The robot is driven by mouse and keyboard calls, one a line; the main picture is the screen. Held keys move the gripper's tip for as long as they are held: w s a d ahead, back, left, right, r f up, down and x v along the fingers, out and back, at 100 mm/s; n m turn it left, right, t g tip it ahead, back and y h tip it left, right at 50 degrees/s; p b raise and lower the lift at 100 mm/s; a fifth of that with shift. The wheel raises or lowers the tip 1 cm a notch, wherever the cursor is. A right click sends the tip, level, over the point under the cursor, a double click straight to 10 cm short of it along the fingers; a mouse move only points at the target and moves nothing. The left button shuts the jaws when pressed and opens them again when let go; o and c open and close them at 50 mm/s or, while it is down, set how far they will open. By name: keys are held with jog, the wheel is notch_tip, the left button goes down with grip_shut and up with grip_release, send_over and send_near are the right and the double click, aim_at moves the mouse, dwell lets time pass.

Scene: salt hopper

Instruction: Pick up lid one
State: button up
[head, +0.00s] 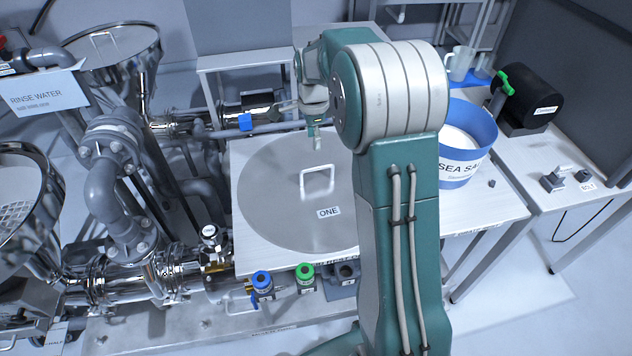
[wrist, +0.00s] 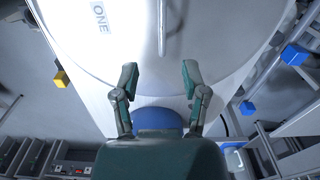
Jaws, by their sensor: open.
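Lid one (head: 268,205) is a large round flat metal disc lying on the white table, with a label reading ONE. Its upright bar handle (head: 317,178) stands near the middle. Part of the lid is hidden behind my arm in the head view. The lid fills the top of the wrist view (wrist: 210,40), with the handle (wrist: 162,28) seen edge-on beyond my fingertips. My gripper (wrist: 160,75) is open and empty, its two fingers apart, with the handle roughly in line with the gap. In the head view it is just behind and above the handle, not touching it.
A blue sea salt tub (head: 470,150) stands right of my arm on the table (head: 490,208). Steel pipes and hoppers crowd the left. Blue (head: 262,285) and green (head: 304,275) knobs sit below the table's front edge. A black cylinder (head: 533,92) is at right.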

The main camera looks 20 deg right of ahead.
aim_at(317, 167)
jog(key=shift+w+d+f+m, duration=0.15)
jog(key=shift+f, duration=0.2)
jog(key=shift+w+d+f+m, duration=0.1)
jog(key=shift+f+m, duration=0.05)
jog(key=shift+f, duration=0.2)
jog(key=f, duration=1)
jog(key=shift+d+f, duration=0.15)
jog(key=shift+d, duration=0.15)
grip_shut()
